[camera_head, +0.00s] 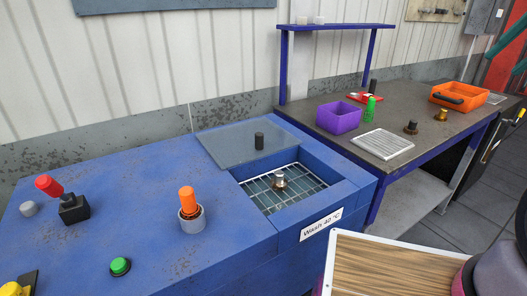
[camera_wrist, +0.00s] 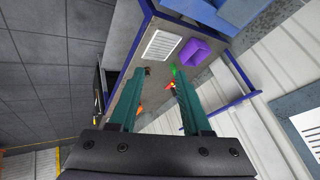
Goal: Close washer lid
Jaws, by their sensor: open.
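The washer (camera_head: 110,205) is a blue cabinet with a "Wash 40 °C" label on its front. Its lid (camera_head: 225,143), a flat grey plate with a black knob (camera_head: 259,141), lies behind and left of the opening, which stands uncovered. Inside the opening, a small metal part (camera_head: 279,181) rests on a wire rack (camera_head: 300,190). In the wrist view, my gripper (camera_wrist: 160,78) is open, its two teal fingers apart with nothing held between them. It points toward the workbench area, away from the lid; the lid's knob cannot be made out there.
The washer top carries a red-handled lever (camera_head: 50,187), an orange-topped piece in a grey ring (camera_head: 188,200) and a green button (camera_head: 120,266). Right of it, a bench (camera_head: 335,137) holds a purple bin (camera_head: 338,117), a white rack (camera_head: 382,144) and an orange tray (camera_head: 460,96). A wood-topped surface (camera_head: 390,268) is in front.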

